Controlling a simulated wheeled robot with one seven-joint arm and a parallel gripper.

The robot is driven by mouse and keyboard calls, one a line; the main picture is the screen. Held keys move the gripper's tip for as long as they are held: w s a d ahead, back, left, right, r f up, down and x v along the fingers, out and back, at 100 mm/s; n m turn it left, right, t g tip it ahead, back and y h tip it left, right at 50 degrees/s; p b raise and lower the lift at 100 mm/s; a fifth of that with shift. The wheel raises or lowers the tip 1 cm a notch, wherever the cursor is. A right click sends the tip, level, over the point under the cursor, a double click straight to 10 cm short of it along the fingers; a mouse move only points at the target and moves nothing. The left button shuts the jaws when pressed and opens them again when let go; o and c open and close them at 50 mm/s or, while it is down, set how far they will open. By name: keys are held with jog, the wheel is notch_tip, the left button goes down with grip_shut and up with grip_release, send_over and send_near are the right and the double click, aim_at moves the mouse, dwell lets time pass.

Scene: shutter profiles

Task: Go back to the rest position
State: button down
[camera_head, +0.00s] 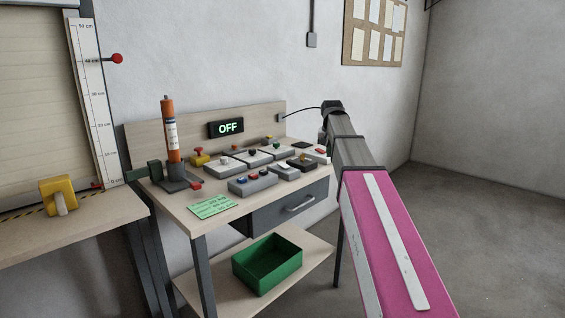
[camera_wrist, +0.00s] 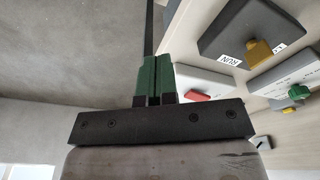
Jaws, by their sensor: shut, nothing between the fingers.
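My gripper (camera_wrist: 153,80) shows in the wrist view with its two green fingers side by side, shut and empty. In the head view my arm stretches from the lower right toward the right end of the workbench (camera_head: 168,205). The fingers cannot be made out in that view. In the wrist view the gripper is beside the bench top, with a dark box with a yellow knob (camera_wrist: 258,52) and a grey box with a red switch (camera_wrist: 195,97) to its right. I cannot tell the gap between fingers and boxes.
The bench holds several control boxes (camera_head: 252,184), an orange tube (camera_head: 169,130) in a stand and a green card (camera_head: 212,206). A display (camera_head: 226,128) reads OFF. A green bin (camera_head: 267,270) sits on the lower shelf. A shutter (camera_head: 35,110) stands left. The floor (camera_head: 480,205) at right is clear.

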jog(key=s+f+n, duration=0.1)
jog(key=s+f, duration=0.4)
jog(key=f, duration=0.6)
jog(key=s+f, duration=0.5)
jog(key=f, duration=0.6)
jog(key=s+f+n+g, duration=0.1)
jog(key=s+f, duration=1.6)
jog(key=shift+f+n+g, duration=0.15)
jog(key=shift+n+g, duration=0.15)
jog(key=shift+n, duration=0.1)
